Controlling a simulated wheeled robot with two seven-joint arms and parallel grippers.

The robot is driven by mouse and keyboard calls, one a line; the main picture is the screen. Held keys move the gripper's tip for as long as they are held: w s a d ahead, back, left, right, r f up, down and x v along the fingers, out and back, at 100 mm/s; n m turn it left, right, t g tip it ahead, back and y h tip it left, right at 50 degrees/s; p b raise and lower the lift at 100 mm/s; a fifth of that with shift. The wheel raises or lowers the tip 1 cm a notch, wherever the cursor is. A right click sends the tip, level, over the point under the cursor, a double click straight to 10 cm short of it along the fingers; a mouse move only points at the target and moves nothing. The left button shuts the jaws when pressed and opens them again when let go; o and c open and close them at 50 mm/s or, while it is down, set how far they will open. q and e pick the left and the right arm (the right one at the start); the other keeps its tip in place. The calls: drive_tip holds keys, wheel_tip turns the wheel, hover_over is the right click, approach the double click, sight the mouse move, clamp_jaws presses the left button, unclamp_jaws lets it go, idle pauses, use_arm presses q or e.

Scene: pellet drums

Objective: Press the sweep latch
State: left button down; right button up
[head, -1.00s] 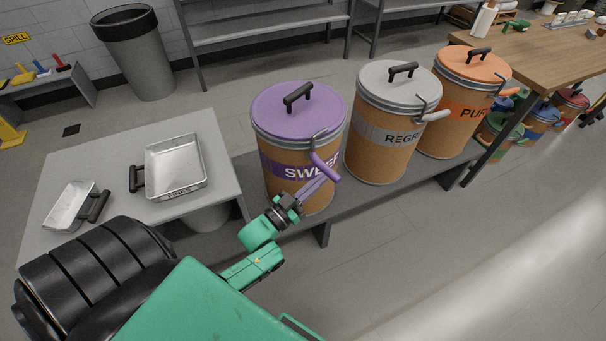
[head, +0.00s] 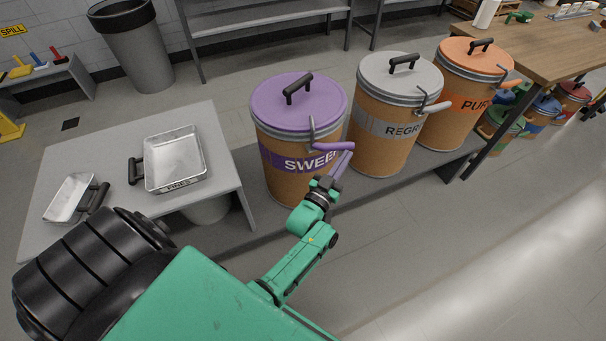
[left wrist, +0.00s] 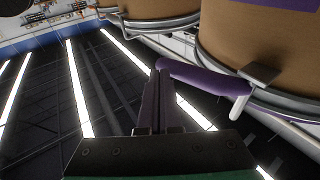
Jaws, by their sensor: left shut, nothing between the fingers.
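The sweep drum (head: 280,178) is brown with a purple lid (head: 270,108) and a purple "SWEEP" band. Its latch is a purple lever (head: 335,146) on a metal clasp at the rim, sticking out to the right, about level. My left gripper (head: 343,163) is shut and empty, with its fingers pointing up just under the lever's outer end. In the left wrist view the lever (left wrist: 195,82) runs across just beyond the closed fingertips (left wrist: 160,72); they look touching or nearly so. My right gripper is in neither view.
A grey-lidded drum (head: 384,130) and an orange-lidded drum (head: 452,112) stand to the right on the same low bench. A grey table (head: 110,150) at left holds a metal tray (head: 174,160) and a smaller scoop-like pan (head: 70,198). The floor at front right is clear.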

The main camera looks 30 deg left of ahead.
use_arm(q)
drive_tip(key=shift+w+a+b, duration=0.2)
drive_tip(key=shift+w+b, duration=0.15)
drive_tip(key=shift+w, duration=0.5)
drive_tip(key=shift+w+a+b, duration=0.2)
drive_tip(key=shift+w+b, duration=0.15)
drive_tip(key=shift+w, duration=0.5)
drive_tip(key=shift+f, duration=0.1)
